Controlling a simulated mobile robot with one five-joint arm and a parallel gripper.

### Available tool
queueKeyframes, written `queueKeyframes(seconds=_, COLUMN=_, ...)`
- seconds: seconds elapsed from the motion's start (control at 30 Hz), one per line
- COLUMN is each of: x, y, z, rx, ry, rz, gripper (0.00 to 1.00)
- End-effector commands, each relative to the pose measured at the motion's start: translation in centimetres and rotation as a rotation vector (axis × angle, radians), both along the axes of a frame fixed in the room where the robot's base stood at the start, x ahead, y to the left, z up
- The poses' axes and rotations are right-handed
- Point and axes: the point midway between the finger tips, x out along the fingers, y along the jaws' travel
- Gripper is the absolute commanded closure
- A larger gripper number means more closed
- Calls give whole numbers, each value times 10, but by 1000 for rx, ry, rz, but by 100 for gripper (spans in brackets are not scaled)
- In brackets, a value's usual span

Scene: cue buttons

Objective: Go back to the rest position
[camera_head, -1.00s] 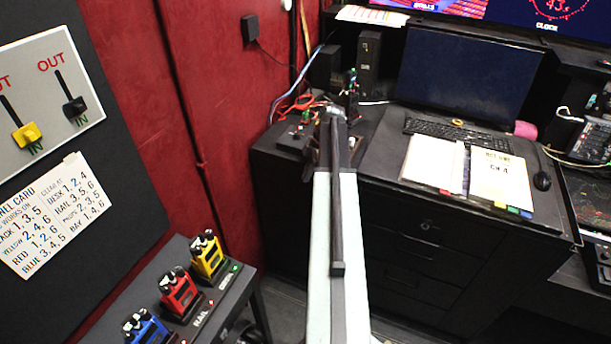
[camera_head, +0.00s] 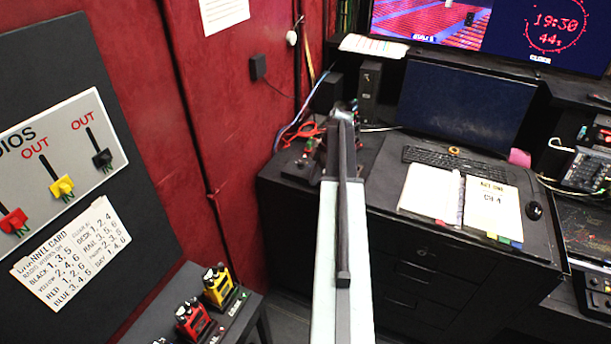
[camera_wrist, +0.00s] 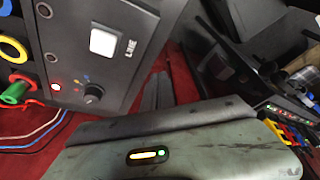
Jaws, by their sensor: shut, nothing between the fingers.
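My arm reaches forward in the head view, over the floor toward the black desk (camera_head: 400,245). My gripper (camera_head: 341,108) is at its far end, small and partly hidden by the arm, in front of the desk's back left corner. In the wrist view my gripper (camera_wrist: 159,92) shows as narrow grey fingers close together, shut and empty. Beside them in that view is a black box (camera_wrist: 100,62) with a lit white LINE button (camera_wrist: 103,42), a knob (camera_wrist: 93,93) and coloured rings and plugs on its left.
A wall panel (camera_head: 50,165) with red, yellow and black levers and a channel card (camera_head: 70,252) are at left. Red (camera_head: 194,318) and yellow (camera_head: 218,286) radios stand on a low shelf. The desk holds an open binder (camera_head: 460,200), keyboard (camera_head: 455,165) and monitor (camera_head: 466,102).

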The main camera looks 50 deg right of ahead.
Motion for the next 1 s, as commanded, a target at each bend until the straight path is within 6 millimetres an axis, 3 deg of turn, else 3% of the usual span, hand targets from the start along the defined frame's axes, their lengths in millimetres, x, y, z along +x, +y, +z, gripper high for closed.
queueKeyframes(seconds=0.23, x=2, y=6, z=-2, rx=0, ry=6, rz=-7, gripper=100)
queueKeyframes(seconds=0.33, x=18, y=43, z=-3, rx=2, ry=45, rz=-52, gripper=100)
queueKeyframes(seconds=0.37, x=25, y=62, z=-4, rx=1, ry=65, rz=-78, gripper=100)
queueKeyframes(seconds=0.57, x=64, y=231, z=-10, rx=-44, ry=230, rz=-357, gripper=100)
queueKeyframes(seconds=0.7, x=62, y=352, z=-13, rx=-104, ry=302, rz=-598, gripper=100)
queueKeyframes(seconds=0.8, x=50, y=424, z=-15, rx=-141, ry=317, rz=-763, gripper=100)
queueKeyframes(seconds=0.9, x=36, y=471, z=-15, rx=-162, ry=315, rz=-890, gripper=100)
queueKeyframes(seconds=1.0, x=29, y=496, z=-15, rx=-170, ry=309, rz=-967, gripper=100)
